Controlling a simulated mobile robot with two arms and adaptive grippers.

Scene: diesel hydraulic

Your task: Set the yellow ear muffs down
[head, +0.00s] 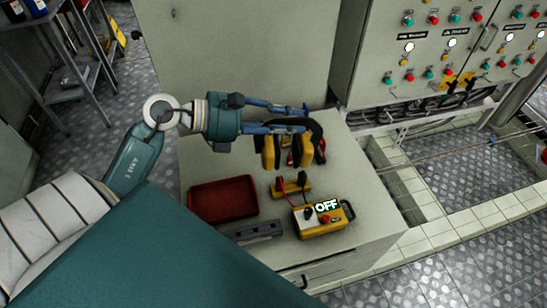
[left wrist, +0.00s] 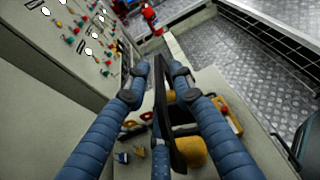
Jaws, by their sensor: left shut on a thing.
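My left gripper (head: 305,117) reaches in from the left over the grey cabinet top (head: 235,160). It is shut on the black headband of the yellow ear muffs (head: 270,151). The two yellow cups hang down below the fingers, over the back right part of the top. I cannot tell whether the cups touch the surface. In the left wrist view the band runs between the blue fingers (left wrist: 161,75), and one yellow cup of the ear muffs (left wrist: 193,152) shows below, partly hidden. My right gripper is not in view.
A red tray (head: 222,200), a grey metal piece (head: 252,232), a small yellow tool (head: 291,186) and a yellow box marked OFF (head: 322,220) lie on the top. A red and yellow item is partly hidden behind the cups. A control panel (head: 430,45) stands behind.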

